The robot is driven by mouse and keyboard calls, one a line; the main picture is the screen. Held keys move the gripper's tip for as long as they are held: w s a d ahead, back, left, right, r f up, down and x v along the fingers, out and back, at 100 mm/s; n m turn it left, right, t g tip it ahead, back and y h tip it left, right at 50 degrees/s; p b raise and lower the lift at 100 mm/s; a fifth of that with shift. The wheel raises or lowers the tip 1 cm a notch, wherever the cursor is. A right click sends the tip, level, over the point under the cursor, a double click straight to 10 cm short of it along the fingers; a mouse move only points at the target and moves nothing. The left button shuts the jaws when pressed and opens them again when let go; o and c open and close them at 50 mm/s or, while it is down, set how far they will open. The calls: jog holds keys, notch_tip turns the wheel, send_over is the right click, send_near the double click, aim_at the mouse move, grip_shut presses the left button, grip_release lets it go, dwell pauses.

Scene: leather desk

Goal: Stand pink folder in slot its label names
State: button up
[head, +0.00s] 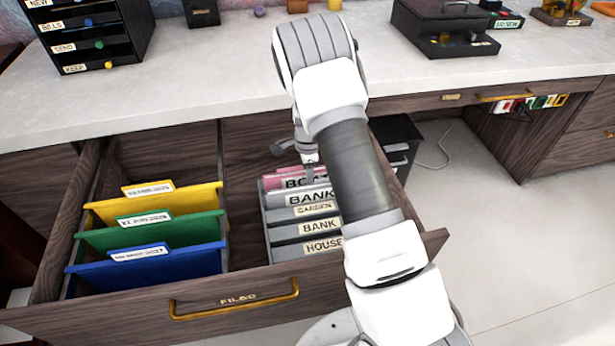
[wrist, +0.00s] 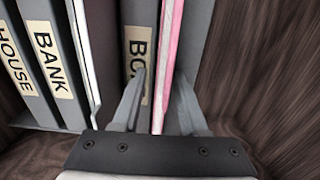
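The pink folder (wrist: 170,45) stands upright on edge in the grey rack (head: 283,256), at its back end beside the divider with a partly hidden label starting "BO" (wrist: 137,50). The folder's pink top also shows in the head view (head: 284,171). I cannot read a label on the folder. My gripper (wrist: 160,78) points down into the rack with its fingers apart, one on each side of the pink folder. The left finger covers part of the "BO" label. The gripper also shows in the head view (head: 310,172), largely behind my arm.
Other rack labels read "BANK" (wrist: 50,60), "HOUSE" (wrist: 15,60) and "GARDEN" (head: 315,209). A pale folder (wrist: 86,60) stands between dividers. Yellow (head: 160,203), green (head: 150,232) and blue (head: 145,268) folders hang at the drawer's left. Wooden drawer walls (wrist: 265,70) stand close to the rack.

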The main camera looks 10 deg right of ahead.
jog(key=shift+r, duration=0.1)
notch_tip(320, 180, up, 12)
jog(key=p, duration=0.4)
jog(key=s+r+n+t, duration=0.1)
jog(key=s+r+n, duration=0.25)
jog(key=r, duration=0.35)
jog(key=s+r+n+t+y, duration=0.1)
jog(key=s+r+n, duration=0.1)
jog(key=s+r, duration=0.35)
jog(key=s+r+n+t, duration=0.1)
jog(key=s+r+n, duration=0.2)
jog(key=r, duration=0.5)
jog(key=s+r+n+t, duration=0.1)
jog(key=s+r+n, duration=0.1)
jog(key=s, duration=0.4)
jog(key=s+r+n, duration=0.2)
jog(key=s+n, duration=0.2)
jog(key=s, duration=0.2)
jog(key=s+r+n+t+h, duration=0.1)
jog(key=s+r+n, duration=0.1)
jog(key=s, duration=0.4)
jog(key=shift+s+r+n+t, duration=0.2)
jog(key=shift+n+t, duration=0.1)
jog(key=shift+n, duration=0.45)
